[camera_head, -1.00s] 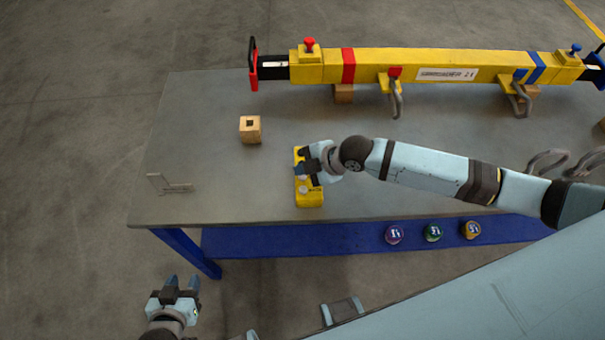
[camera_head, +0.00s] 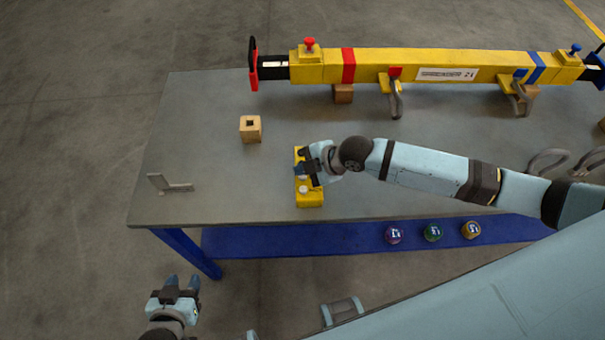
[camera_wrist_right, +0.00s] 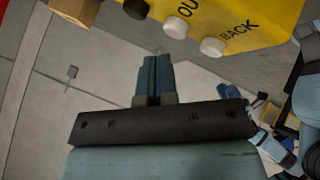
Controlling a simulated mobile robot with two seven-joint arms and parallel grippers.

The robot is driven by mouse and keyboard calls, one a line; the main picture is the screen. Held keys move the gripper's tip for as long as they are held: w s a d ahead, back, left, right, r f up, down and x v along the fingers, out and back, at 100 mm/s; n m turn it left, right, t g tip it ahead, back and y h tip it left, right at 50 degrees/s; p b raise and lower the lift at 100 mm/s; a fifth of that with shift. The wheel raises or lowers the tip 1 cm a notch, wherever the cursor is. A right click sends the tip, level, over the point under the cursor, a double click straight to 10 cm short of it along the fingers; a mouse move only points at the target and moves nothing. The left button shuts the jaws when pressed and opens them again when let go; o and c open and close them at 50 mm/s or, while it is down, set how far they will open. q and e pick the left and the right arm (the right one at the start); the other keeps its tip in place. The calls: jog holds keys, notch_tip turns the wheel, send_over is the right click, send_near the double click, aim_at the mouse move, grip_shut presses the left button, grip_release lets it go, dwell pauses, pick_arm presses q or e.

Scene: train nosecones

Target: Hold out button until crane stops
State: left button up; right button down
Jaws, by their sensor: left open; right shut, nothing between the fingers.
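A yellow control box (camera_head: 309,198) lies near the left front of the grey table. In the right wrist view the box (camera_wrist_right: 270,15) shows white buttons and the lettering "OU", cut off, and "BACK". One white button (camera_wrist_right: 176,27) is beside "OU", another (camera_wrist_right: 212,47) beside "BACK". My right gripper (camera_head: 302,170) is shut and empty over the box. Its fingertips (camera_wrist_right: 153,58) point toward the button by "OU"; I cannot tell whether they touch it. My left gripper (camera_head: 181,283) is open and empty, low in front of the table. No crane is recognisable.
A wooden block with a hole (camera_head: 250,129) and a grey angle bracket (camera_head: 170,185) are on the table. A long yellow spreader beam (camera_head: 420,66) lies at the back on wooden blocks. Several coloured round pieces (camera_head: 433,232) rest on the blue lower shelf (camera_head: 290,240).

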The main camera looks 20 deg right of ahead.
aim_at(303, 178)
jog(key=shift+f, duration=0.15)
jog(key=shift+f, duration=0.3)
jog(key=shift+f+b, duration=0.4)
jog(key=shift+f, duration=0.05)
dwell(0.6)
jog(key=shift+r, duration=0.15)
dwell(2.4)
jog(key=shift+r+p, duration=0.75)
jog(key=shift+p, duration=0.05)
notch_tip(303, 178, up, 5)
jog(key=p, duration=0.4)
